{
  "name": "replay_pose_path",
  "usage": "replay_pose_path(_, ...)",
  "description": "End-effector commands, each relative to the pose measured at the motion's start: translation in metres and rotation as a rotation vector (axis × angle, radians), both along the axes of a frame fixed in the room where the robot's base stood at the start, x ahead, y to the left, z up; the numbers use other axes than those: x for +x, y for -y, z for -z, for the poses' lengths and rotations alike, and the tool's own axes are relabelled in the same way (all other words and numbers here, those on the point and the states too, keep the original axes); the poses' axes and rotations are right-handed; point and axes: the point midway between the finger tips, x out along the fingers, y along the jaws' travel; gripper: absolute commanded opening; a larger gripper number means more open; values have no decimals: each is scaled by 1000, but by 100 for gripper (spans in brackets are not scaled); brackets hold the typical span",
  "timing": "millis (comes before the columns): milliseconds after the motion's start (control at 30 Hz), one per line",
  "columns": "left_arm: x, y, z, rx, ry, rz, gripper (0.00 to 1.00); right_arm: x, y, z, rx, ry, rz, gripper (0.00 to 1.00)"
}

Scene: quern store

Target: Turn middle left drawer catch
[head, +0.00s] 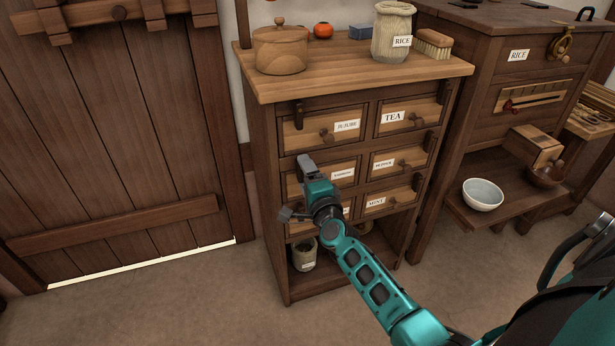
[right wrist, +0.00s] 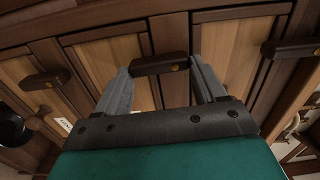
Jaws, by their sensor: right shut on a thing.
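The drawer cabinet (head: 277,200) is brown wood with paler drawer fronts, labels and round knobs. My right gripper (head: 296,188) is at the left edge of the middle left drawer (head: 341,172), hiding its catch in the head view. In the right wrist view, the catch (right wrist: 160,64) is a dark wooden bar with a brass-coloured pivot, lying between the fingertips of my right gripper (right wrist: 162,70), which is shut on it. The bar lies in line with the neighbouring catches. The drawer looks closed. My left gripper is out of view.
The top left drawer's catch (head: 298,114) stands upright above my gripper. A lidded wooden pot (head: 280,50) and a rice jar (head: 391,35) stand on the cabinet top. A white bowl (head: 482,195) sits on a shelf at the right. The floor in front is clear.

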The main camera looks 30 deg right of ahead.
Motion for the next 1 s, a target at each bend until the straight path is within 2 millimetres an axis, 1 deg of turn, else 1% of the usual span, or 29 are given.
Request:
replay_pose_path(200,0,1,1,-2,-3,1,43,0,-1,1,45,9,0,40)
replay_pose_path(633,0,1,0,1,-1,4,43,0,-1,1,59,12,0,40)
replay_pose_path(667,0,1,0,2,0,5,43,0,-1,1,59,12,0,71)
replay_pose_path(900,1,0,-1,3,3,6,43,0,-1,1,55,12,0,94)
replay_pose_path(933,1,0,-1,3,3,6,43,0,-1,1,55,12,0,96)
replay_pose_path(1000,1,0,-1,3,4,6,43,0,-1,1,54,12,0,96)
